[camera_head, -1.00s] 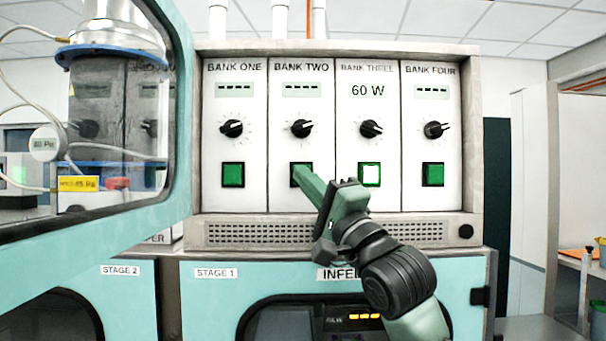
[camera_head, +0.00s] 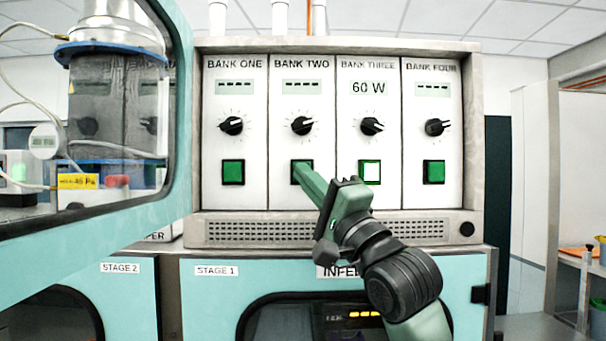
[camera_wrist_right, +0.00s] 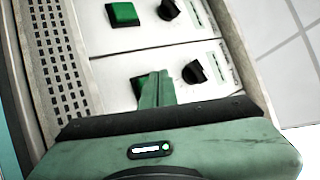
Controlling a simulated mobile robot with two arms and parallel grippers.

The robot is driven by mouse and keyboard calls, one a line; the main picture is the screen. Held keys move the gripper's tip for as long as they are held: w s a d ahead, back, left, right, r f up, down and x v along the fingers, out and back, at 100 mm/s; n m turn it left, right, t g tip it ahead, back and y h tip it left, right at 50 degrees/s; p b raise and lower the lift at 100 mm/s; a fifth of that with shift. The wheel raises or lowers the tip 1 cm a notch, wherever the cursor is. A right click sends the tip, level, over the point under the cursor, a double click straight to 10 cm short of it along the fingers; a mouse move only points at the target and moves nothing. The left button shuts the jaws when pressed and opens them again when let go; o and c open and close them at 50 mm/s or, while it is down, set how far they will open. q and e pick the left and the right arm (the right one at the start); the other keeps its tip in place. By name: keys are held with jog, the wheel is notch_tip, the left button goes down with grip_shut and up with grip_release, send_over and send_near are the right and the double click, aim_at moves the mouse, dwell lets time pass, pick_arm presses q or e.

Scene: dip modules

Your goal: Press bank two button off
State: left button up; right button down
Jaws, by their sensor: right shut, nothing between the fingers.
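The bank two panel (camera_head: 301,222) has a dashed display (camera_head: 301,88), a black knob (camera_head: 302,126) and a green button (camera_head: 297,165) with a dark frame. My right gripper (camera_head: 303,172) is shut and empty, its fingertips in front of this button and covering most of it. I cannot tell for sure whether the tips touch it. In the right wrist view, the closed fingers (camera_wrist_right: 156,90) overlap a green button (camera_wrist_right: 136,87) beside a black knob (camera_wrist_right: 194,71). My left gripper is not in view.
Bank one (camera_head: 233,173), bank three (camera_head: 373,171) and bank four (camera_head: 434,172) have their own buttons. The bank three button looks pale and lit, and its display reads 60 W. An open teal-framed glass door (camera_head: 180,120) stands at the left. A vented ledge (camera_head: 260,232) runs below.

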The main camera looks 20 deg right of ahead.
jog(key=s, duration=0.2)
jog(key=s+a, duration=0.1)
jog(key=s, duration=0.1)
jog(key=shift+s+a, duration=0.15)
jog(key=shift+s, duration=0.15)
